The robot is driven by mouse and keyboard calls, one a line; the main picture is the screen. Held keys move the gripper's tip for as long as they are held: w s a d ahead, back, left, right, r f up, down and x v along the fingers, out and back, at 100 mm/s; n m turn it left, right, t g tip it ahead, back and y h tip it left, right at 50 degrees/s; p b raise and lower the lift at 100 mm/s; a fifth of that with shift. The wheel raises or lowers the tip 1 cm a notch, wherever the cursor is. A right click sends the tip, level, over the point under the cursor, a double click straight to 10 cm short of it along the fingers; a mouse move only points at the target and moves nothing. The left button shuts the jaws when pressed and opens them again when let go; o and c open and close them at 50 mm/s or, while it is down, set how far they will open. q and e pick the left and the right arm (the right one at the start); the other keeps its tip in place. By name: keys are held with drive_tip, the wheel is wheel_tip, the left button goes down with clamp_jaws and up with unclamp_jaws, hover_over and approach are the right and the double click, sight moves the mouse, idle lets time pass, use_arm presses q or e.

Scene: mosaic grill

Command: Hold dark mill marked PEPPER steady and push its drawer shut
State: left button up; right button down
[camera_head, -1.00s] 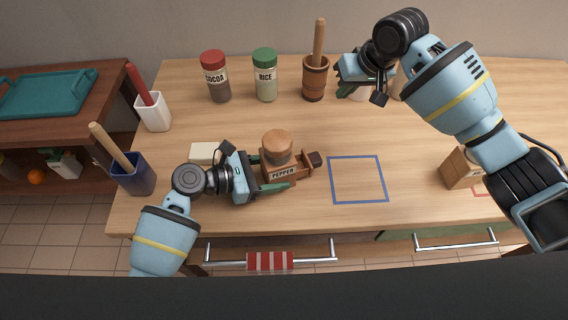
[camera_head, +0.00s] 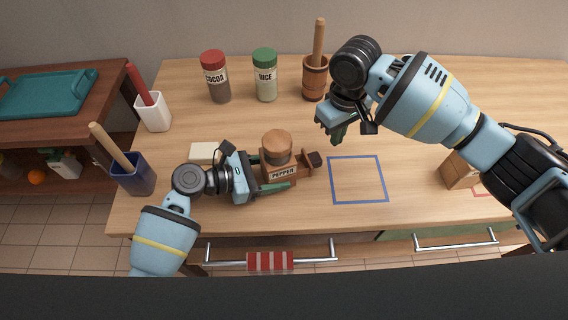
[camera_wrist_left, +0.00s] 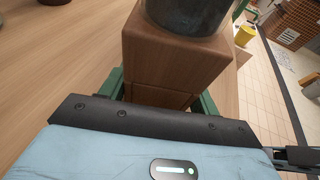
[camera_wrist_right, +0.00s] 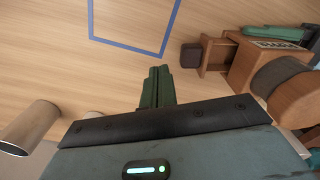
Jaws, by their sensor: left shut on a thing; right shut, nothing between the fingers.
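The dark mill marked PEPPER (camera_head: 281,176) stands on the table with a round brown top. Its drawer (camera_head: 306,163) sticks out on the right side, ending in a dark knob (camera_head: 316,159). My left gripper (camera_head: 268,174) is shut on the mill's body from the left; the left wrist view shows the wooden body (camera_wrist_left: 172,65) between its green fingers. My right gripper (camera_head: 338,136) is shut and empty, above the table behind and right of the drawer. The right wrist view shows the open drawer (camera_wrist_right: 214,56) and knob (camera_wrist_right: 191,56) apart from its closed fingertips (camera_wrist_right: 158,85).
A blue square outline (camera_head: 357,179) marks bare table right of the drawer. COCOA (camera_head: 216,80) and RICE (camera_head: 265,78) jars and a wooden mortar (camera_head: 314,80) stand behind. A pale block (camera_head: 203,152) lies left of the mill. A wooden box (camera_head: 457,170) is partly hidden by my right arm.

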sight(316, 157)
drive_tip(key=shift+f, duration=2.8)
drive_tip(key=shift+s+a, duration=0.2)
drive_tip(key=shift+a, duration=0.45)
drive_tip(key=shift+s+a, duration=0.2)
drive_tip(key=shift+a, duration=0.45)
drive_tip(key=shift+s+a, duration=0.1)
drive_tip(key=shift+a, duration=0.2)
drive_tip(key=shift+s+a, duration=0.2)
drive_tip(key=shift+a, duration=0.4)
drive_tip(key=shift+s+a, duration=0.15)
drive_tip(key=shift+a, duration=0.4)
use_arm(q)
drive_tip(key=shift+d, duration=0.1)
use_arm(e)
drive_tip(key=shift+s+a, duration=0.15)
drive_tip(key=shift+a, duration=0.1)
drive_tip(key=shift+d, duration=0.15)
drive_tip(key=shift+w+d, duration=0.3)
drive_tip(key=shift+d, duration=0.4)
